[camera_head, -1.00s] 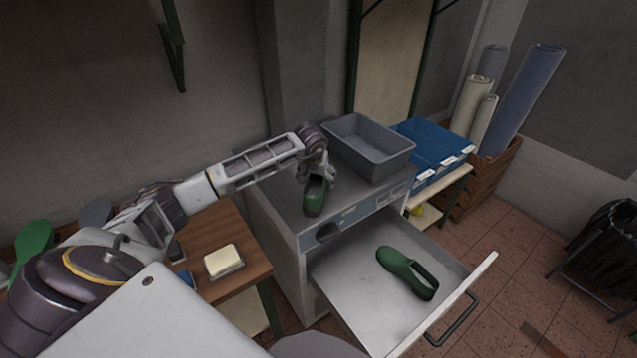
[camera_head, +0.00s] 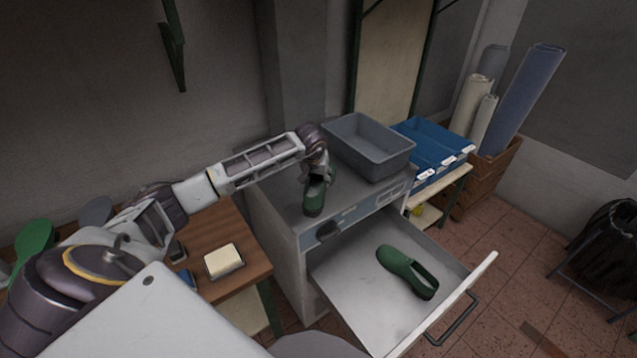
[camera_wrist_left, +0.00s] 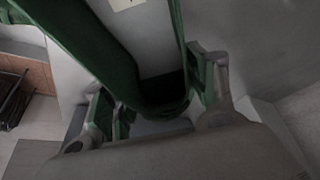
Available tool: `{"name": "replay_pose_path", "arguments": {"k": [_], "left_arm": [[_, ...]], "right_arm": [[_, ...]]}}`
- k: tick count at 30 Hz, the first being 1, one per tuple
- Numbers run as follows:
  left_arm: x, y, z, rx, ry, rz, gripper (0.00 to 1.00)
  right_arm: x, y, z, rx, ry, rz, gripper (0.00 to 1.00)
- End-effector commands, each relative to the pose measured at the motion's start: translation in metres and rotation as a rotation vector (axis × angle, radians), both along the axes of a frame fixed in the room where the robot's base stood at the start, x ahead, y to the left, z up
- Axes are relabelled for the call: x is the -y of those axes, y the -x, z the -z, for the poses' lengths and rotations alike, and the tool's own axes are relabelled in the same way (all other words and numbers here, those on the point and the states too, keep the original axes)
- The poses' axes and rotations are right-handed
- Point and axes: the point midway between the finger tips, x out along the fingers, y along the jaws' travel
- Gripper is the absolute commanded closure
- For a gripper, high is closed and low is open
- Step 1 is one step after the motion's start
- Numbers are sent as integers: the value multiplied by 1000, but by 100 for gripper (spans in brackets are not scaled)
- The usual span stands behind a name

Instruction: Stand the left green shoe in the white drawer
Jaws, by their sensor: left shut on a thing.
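One green shoe (camera_head: 314,197) is held by my left gripper (camera_head: 320,176) above the grey top of the cabinet, near its front edge. In the left wrist view the gripper's fingers (camera_wrist_left: 158,95) close on both sides of the shoe (camera_wrist_left: 106,50). A second green shoe (camera_head: 407,271) lies in the open white drawer (camera_head: 345,290), towards its right side. I cannot tell whether the held shoe touches the cabinet top. My right gripper is not in view.
A grey bin (camera_head: 368,147) stands on the cabinet top (camera_head: 345,192) beside my left gripper. Blue trays (camera_head: 432,150) are to its right. A wooden table (camera_head: 215,235) with a cream block (camera_head: 223,260) stands left of the cabinet. The drawer's left part is free.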

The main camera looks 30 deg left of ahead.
Motion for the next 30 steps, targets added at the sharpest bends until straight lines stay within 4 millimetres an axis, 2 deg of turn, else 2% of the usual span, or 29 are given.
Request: {"name": "replay_pose_path", "arguments": {"k": [8,14,30], "left_arm": [[0,-1,-4,3,0,0,84],[0,-1,-15,5,0,1,84],[-1,-1,-79,5,-1,-1,84]], "right_arm": [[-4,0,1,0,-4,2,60],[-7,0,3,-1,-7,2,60],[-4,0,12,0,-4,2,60]]}}
